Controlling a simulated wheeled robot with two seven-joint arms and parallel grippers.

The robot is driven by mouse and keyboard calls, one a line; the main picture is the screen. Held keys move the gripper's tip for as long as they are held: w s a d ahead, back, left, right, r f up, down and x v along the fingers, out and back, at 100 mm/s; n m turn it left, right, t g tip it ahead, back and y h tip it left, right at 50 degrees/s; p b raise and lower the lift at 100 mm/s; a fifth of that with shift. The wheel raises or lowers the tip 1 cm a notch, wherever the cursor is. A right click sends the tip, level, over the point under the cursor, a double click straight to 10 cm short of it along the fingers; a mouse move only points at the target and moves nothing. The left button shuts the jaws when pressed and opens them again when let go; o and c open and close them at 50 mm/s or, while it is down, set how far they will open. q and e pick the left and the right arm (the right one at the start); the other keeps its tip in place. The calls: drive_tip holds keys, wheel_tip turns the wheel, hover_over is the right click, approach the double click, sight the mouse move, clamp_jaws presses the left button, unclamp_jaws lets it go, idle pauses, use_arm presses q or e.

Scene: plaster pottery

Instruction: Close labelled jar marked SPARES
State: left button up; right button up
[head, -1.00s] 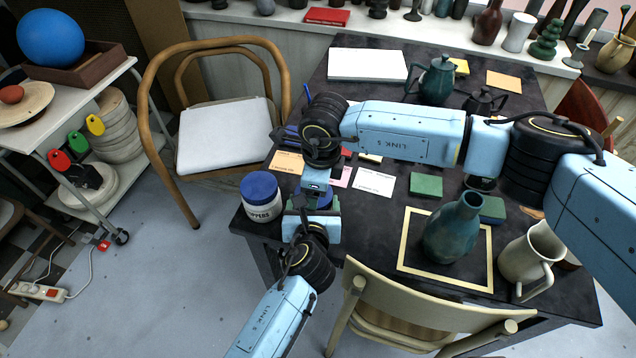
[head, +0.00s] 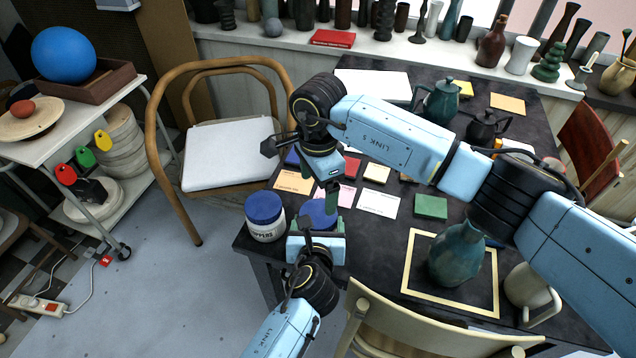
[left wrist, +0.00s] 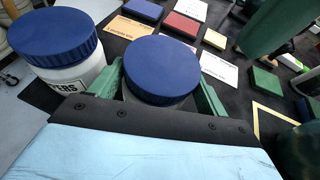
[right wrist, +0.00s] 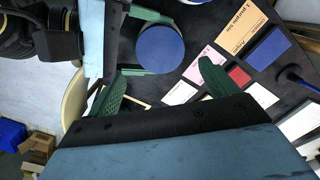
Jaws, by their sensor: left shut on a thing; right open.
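Two white jars with ribbed blue lids stand at the table's near left corner. The left jar (head: 265,228) bears a label ending in "PPERS"; it also shows in the left wrist view (left wrist: 75,75). The other jar's blue lid (left wrist: 161,68) sits on top of it and looks level; how tight it is, I cannot tell. This jar's label is hidden. My left gripper (head: 318,238) is shut around this jar below the lid, one green finger on each side. My right gripper (right wrist: 163,72) is open and empty above, with the lid (right wrist: 160,48) beyond its fingertips.
Cards and coloured blocks lie behind the jars, including a green block (head: 431,206). A teal vase (head: 457,256) stands inside a yellow outlined square to the right, near a cream pitcher (head: 528,290). A wooden chair (head: 430,330) is at the front edge.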

sight(318, 213)
use_arm(q)
drive_tip(key=shift+r, duration=0.1)
use_arm(e)
drive_tip(key=shift+f, duration=4)
drive_tip(key=c, duration=0.8)
drive_tip(key=m, duration=0.5)
use_arm(q)
drive_tip(key=shift+d, duration=0.1)
use_arm(e)
drive_tip(key=o, duration=0.8)
drive_tip(key=shift+o, duration=1.3)
